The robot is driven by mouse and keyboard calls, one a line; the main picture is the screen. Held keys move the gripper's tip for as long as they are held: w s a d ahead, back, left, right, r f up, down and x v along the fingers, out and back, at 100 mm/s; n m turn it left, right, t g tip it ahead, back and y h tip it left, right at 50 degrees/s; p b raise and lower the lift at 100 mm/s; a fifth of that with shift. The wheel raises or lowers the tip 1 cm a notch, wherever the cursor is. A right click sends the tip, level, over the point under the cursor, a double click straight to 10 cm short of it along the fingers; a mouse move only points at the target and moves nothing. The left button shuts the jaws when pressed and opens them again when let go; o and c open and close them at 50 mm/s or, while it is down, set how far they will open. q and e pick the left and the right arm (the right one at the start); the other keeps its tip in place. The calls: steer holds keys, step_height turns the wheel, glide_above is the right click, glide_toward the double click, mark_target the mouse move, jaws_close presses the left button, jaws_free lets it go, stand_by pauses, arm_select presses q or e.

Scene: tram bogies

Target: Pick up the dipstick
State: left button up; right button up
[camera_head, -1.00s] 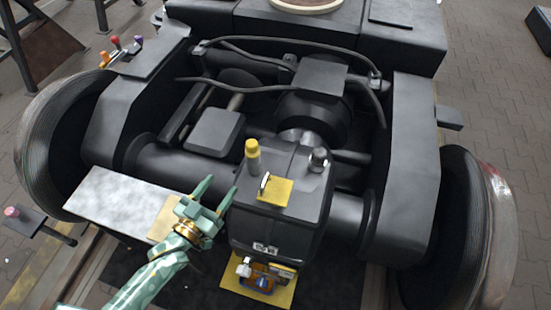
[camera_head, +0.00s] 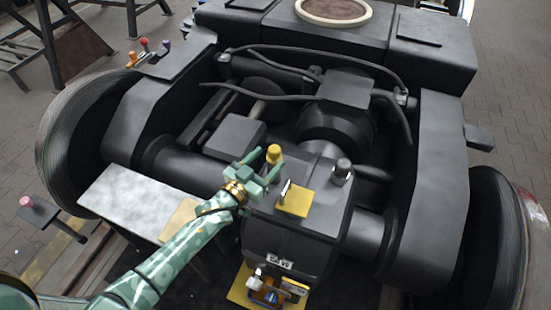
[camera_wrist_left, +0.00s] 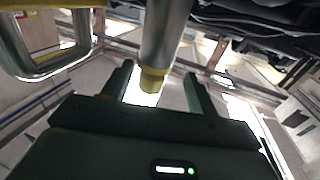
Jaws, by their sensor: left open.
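The dipstick (camera_head: 274,151), as I take it, has a yellow knob and stands upright on the dark gearbox housing (camera_head: 290,250). My left gripper (camera_head: 265,167) is open, with its fingers pointing at the dipstick from the lower left. In the left wrist view a metal stem with a yellow end (camera_wrist_left: 153,80) shows in line with the gap between the open fingers (camera_wrist_left: 158,85). I cannot tell whether either finger touches it. The right gripper is not in view.
A grey capped fitting (camera_head: 341,172) stands farther right. A pale metal tray (camera_head: 130,195) is at left. Hoses (camera_head: 340,55) cross behind.

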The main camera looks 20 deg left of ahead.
mark_target(270, 162)
arm_select(q)
steer(key=x, duration=0.1)
steer(key=b+x, duration=0.2)
steer(key=x, duration=0.1)
steer(key=shift+d+f, duration=0.3)
steer(key=shift+d, duration=0.1)
steer(key=shift+w+d+r, duration=0.1)
steer(key=shift+w+r, duration=0.1)
steer(key=shift+w, duration=0.2)
steer(key=shift+r, duration=0.1)
steer(key=shift+c, duration=0.7)
steer(key=c, duration=1)
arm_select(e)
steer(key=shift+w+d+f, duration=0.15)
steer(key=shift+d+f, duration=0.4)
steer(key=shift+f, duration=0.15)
arm_select(q)
steer(key=shift+c, duration=0.2)
